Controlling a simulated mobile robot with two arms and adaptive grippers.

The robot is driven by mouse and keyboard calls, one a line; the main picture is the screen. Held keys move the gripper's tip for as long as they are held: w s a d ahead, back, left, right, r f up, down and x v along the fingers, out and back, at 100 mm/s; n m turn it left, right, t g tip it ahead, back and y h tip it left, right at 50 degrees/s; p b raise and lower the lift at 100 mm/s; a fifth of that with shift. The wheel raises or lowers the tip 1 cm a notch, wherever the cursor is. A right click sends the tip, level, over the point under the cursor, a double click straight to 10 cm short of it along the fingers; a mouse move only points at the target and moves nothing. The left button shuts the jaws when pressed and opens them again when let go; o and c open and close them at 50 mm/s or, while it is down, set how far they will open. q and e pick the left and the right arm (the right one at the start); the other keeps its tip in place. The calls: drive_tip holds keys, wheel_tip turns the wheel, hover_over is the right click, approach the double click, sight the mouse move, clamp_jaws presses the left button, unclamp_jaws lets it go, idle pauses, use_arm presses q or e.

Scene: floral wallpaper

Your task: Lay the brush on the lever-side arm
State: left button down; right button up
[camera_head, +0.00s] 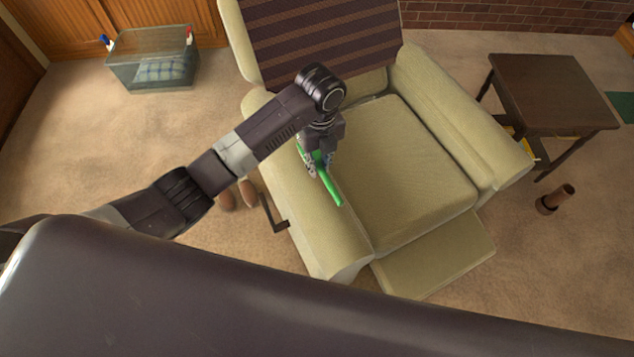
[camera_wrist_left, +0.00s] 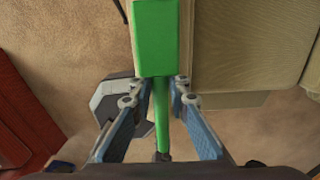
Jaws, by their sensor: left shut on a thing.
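The green brush (camera_head: 330,188) is in my left gripper (camera_head: 320,163), above the inner edge of the armchair's left arm (camera_head: 325,238). I cannot tell whether it touches the upholstery. A dark lever (camera_head: 272,215) sticks out from the outer side of that arm. In the left wrist view, the brush's green block (camera_wrist_left: 155,38) extends past the fingertips, and its thin handle runs back between the fingers of my left gripper (camera_wrist_left: 158,98). The gripper is shut on the brush. My right gripper is not in view.
The pale green seat (camera_head: 395,165) is bare. A dark striped cloth (camera_head: 325,40) covers the backrest. A clear bin (camera_head: 150,62) stands at the back left. A dark side table (camera_head: 552,92) stands to the right, with a brown cup-like object (camera_head: 555,200) on the carpet nearby.

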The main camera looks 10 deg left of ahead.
use_arm(q)
hover_over(319, 194)
wheel_tip(319, 194, down, 7)
drive_tip(key=shift+s+f, duration=0.1)
drive_tip(key=shift+f, duration=2.15)
drive_tip(key=shift+f+b, duration=0.1)
drive_tip(key=shift+b, duration=0.2)
drive_tip(key=shift+f, duration=0.15)
drive_tip(key=c, duration=1.9)
unclamp_jaws()
drive_tip(key=shift+o, duration=0.3)
